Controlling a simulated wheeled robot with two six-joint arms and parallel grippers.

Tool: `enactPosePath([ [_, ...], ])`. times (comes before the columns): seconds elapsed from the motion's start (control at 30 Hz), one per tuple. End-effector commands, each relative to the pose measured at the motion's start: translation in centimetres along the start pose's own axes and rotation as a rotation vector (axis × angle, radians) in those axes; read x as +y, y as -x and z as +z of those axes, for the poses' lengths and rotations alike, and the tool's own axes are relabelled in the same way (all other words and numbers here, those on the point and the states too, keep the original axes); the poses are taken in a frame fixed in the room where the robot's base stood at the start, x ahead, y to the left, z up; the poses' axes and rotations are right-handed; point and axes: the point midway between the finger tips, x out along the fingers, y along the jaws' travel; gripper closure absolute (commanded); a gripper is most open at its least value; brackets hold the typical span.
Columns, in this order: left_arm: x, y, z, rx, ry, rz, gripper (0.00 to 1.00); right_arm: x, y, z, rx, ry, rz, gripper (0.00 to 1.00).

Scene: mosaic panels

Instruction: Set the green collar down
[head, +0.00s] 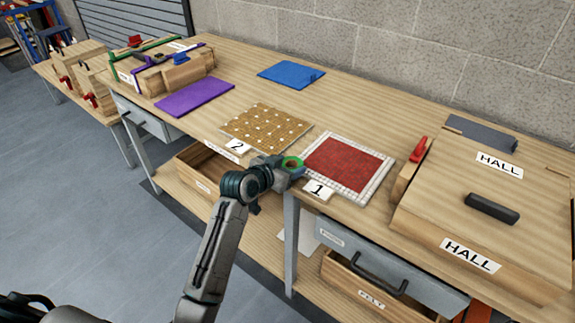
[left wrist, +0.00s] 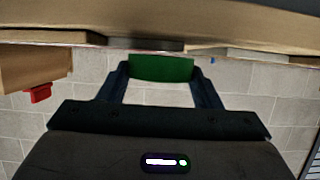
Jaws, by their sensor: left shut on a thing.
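The green collar (head: 292,161) is a short ring, seen near the bench's front edge between the two mosaic panels. My left gripper (head: 287,170) is shut on it. In the left wrist view the collar (left wrist: 161,68) is a green band between the two dark fingers (left wrist: 163,88). Whether the collar touches the bench is hard to tell. The red mosaic panel (head: 344,167) with a white tiled border is just right of it, behind label 1 (head: 318,190). The brown dotted panel (head: 266,128) is to its left, behind label 2 (head: 237,147). My right gripper is not in view.
A blue mat (head: 291,74) and a purple mat (head: 195,97) lie on the bench (head: 232,75). A wooden box marked HALL (head: 540,215) fills the right end. A red-handled clamp (head: 419,150) stands beside it. A grey drawer (head: 392,277) is below the front edge.

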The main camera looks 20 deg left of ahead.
Motion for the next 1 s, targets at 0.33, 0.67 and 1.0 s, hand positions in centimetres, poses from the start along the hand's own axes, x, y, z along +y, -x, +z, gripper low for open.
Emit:
enactPosePath([
  [0.33,0.0,-0.2,0.4,-0.001,0.0,0.0,0.2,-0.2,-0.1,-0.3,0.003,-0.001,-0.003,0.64],
  [0.67,0.0,0.2,-0.6,0.002,0.0,0.0,0.2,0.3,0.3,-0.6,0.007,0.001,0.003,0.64],
  [1.0,0.0,6.8,-0.5,0.0,-0.004,-0.001,0.2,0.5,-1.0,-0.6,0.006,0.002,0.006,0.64],
])
